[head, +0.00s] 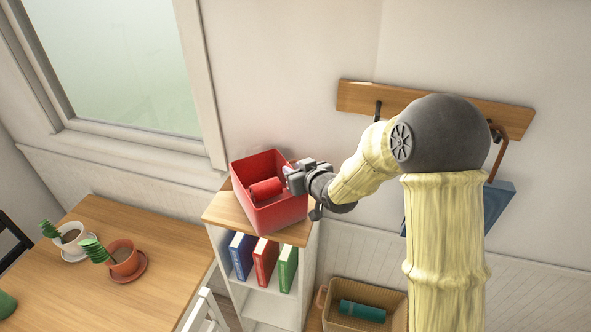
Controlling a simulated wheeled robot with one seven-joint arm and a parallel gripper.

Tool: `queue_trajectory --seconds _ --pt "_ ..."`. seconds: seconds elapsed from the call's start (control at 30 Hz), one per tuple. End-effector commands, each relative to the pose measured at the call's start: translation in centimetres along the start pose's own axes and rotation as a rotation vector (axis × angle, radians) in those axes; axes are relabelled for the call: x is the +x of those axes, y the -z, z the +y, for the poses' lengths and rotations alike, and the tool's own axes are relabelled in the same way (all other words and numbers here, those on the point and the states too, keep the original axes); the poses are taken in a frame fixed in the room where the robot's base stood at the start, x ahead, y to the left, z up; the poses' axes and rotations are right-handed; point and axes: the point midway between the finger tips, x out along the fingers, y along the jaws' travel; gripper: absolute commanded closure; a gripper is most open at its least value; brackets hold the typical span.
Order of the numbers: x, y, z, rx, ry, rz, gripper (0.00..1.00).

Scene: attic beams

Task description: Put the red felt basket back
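The red felt basket (276,217) stands on the wooden top of a small white shelf, below the window's right side. A red roll (267,189) lies inside it. My gripper (289,178) is at the basket's right rim, coming from the right, with its dark fingers at or over that wall. The fingertips are small and partly hidden, so I cannot tell whether they are closed on the rim.
The white shelf (228,217) holds blue, red and green books. A wooden table (150,230) with potted plants is at left, with a white chair (205,312) beside it. A wicker basket (340,321) with a teal roll is low right. A hook rail (356,97) is on the wall.

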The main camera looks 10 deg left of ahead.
Motion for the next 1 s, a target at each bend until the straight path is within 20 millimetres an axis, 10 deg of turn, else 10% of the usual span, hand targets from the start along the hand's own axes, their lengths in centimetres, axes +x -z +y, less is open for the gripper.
queue_trajectory --seconds 0.37,1.0 --pt "-0.5 0.2 0.0 0.000 -0.001 0.001 0.74" --pt "-9.6 0.1 0.1 -0.002 -0.003 0.001 0.74"
